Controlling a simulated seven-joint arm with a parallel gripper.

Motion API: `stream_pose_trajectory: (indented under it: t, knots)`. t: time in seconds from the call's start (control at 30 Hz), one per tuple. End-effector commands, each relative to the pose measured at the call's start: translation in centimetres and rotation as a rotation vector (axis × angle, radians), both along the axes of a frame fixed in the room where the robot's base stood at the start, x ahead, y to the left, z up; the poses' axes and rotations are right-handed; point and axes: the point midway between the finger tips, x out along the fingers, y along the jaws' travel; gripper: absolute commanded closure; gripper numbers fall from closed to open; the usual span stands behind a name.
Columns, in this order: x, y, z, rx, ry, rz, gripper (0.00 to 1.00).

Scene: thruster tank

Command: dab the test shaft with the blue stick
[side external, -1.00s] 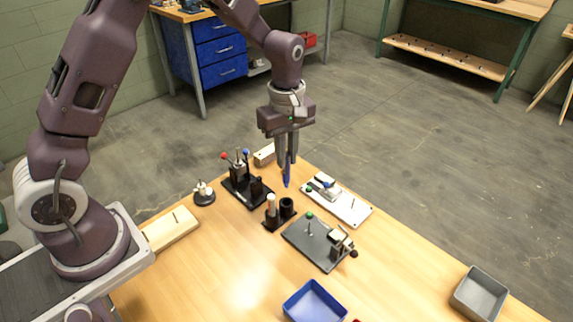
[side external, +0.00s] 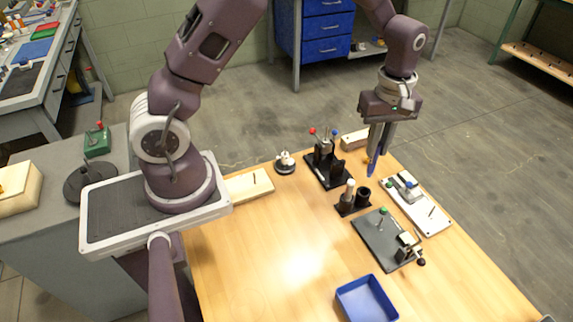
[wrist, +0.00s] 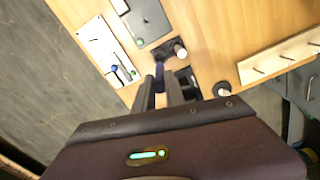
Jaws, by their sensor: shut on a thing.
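My gripper (side external: 378,143) points down over the far part of the table, shut on the blue stick (side external: 371,170). The stick hangs below the fingers, clear of the table as far as I can tell. In the wrist view the stick (wrist: 160,74) shows dark blue between the fingers. The black cup (side external: 363,195) stands just in front of it, beside a pale-topped post (side external: 349,188). I cannot tell for sure which part is the test shaft. Upright pieces stand on the black stand (side external: 322,175), the grey plate (side external: 376,243) and the white plate (side external: 432,222).
A blue tray (side external: 366,300) sits at the front. A round black base (side external: 285,168) and a pegged wooden board (side external: 250,186) are to the left. A wooden block (side external: 354,139) lies behind. The table's front left is bare.

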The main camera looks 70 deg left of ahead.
Motion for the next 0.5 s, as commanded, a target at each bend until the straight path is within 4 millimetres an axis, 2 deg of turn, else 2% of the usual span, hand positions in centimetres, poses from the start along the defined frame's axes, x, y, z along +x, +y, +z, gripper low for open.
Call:
stream_pose_trajectory:
  t: [0.4, 0.5]
  knots:
    - [0.00, 0.00, 0.00, 0.000, 0.000, 0.000, 1.00]
    - [-0.13, 0.59, 0.07, 0.000, 0.000, 0.017, 1.00]
